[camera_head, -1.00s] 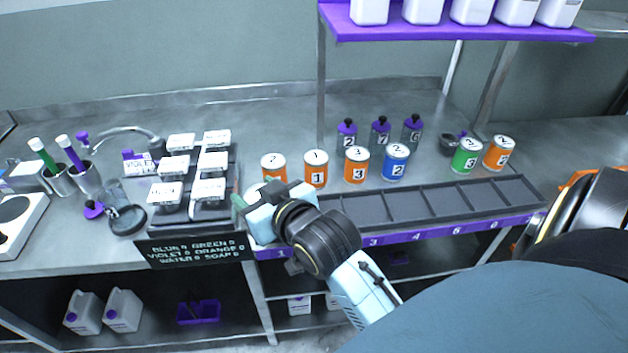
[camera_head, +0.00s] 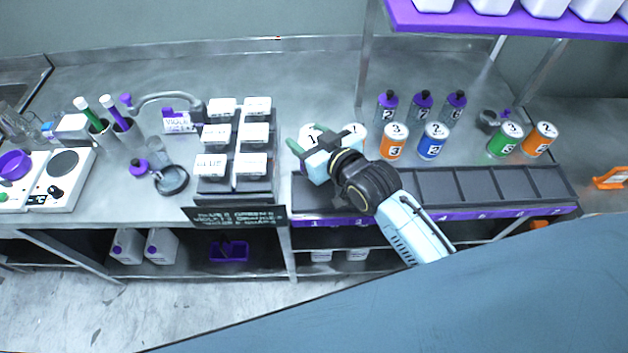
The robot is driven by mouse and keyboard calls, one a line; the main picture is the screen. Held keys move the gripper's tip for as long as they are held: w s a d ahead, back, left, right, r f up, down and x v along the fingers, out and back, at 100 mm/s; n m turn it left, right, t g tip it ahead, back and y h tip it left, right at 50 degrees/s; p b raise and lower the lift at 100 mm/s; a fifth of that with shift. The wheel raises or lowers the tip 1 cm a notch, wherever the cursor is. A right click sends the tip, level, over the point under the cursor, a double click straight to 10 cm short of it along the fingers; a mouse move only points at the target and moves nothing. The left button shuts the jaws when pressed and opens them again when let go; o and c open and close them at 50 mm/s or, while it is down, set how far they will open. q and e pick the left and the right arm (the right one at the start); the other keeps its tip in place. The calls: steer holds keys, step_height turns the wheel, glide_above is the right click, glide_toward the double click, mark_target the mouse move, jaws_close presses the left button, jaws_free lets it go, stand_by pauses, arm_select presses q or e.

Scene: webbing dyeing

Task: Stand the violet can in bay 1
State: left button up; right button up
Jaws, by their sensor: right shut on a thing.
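The dark rack (camera_head: 440,190) has a violet front strip with numbers. Bay 1 (camera_head: 307,190) is the leftmost bay; the hand and forearm partly cover this end. The bays right of the forearm are empty. My left gripper is not in view.
Behind the rack stand an orange can (camera_head: 394,141), a blue can (camera_head: 433,141), a green can (camera_head: 505,140) and another orange can (camera_head: 540,139). Violet-capped bottles (camera_head: 421,107) stand farther back. White-lidded boxes (camera_head: 216,135) and a dark sign (camera_head: 235,216) are left. A violet shelf (camera_head: 500,25) overhangs.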

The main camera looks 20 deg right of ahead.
step_height(320, 180, down, 10)
steer(key=shift+w+b, duration=0.1)
steer(key=shift+b, duration=0.45)
steer(key=shift+f, duration=0.1)
steer(key=o, duration=1.2)
steer(key=shift+f, duration=0.1)
steer(key=shift+r, duration=0.2)
steer(key=v, duration=1.2)
